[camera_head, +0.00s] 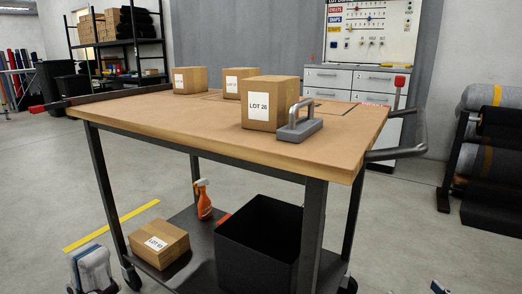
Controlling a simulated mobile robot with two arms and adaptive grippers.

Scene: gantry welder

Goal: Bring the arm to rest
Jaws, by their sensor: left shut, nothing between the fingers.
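My left gripper (92,270) shows at the bottom left corner of the head view, low in front of the cart and beside its lower shelf. It is shut and holds nothing. Its lower part is cut off by the picture edge. A small dark piece (439,287) at the bottom right edge may be part of my right arm or gripper; too little shows to tell its jaws.
A wood-topped cart (190,120) fills the middle. On it stand the LOT 26 box (285,92), two more boxes and a grey handled block (299,123). Its lower shelf holds a LOT 63 box (177,250), spray bottle (203,199) and black bin (262,204). Rolls stand right.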

